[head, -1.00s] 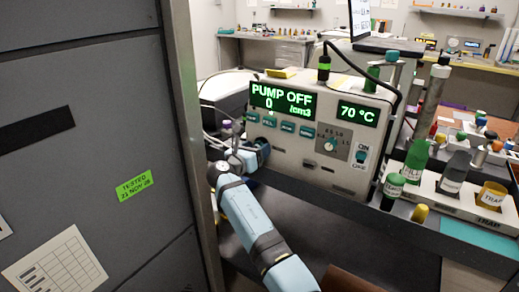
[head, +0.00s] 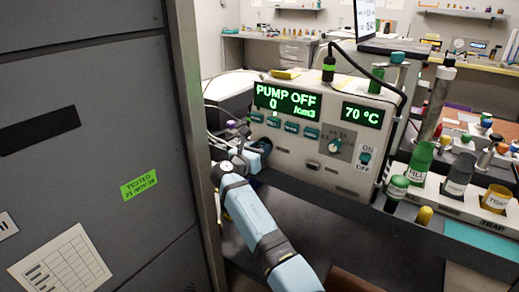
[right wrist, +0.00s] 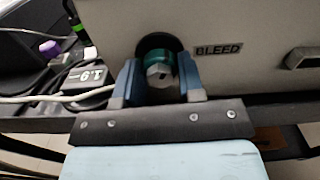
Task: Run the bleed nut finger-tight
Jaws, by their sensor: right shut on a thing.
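The bleed nut (right wrist: 160,72) shows in the right wrist view as a grey faceted end with a teal ring behind it, at a dark round opening in the pale panel. The BLEED label (right wrist: 218,50) is just right of it. My right gripper (right wrist: 159,78) is shut on the nut, one blue finger on each side. In the head view my right gripper (head: 258,152) is at the lower left of the instrument (head: 310,170), where the nut is too small to make out. The nut's thread is hidden. My left gripper is not in view.
A grey cabinet (head: 90,200) stands close on the left, near my right arm. Cables (right wrist: 60,97) lie left of the gripper. A rack (head: 452,203) with a green-labelled bottle (head: 419,160) and other vessels stands at right.

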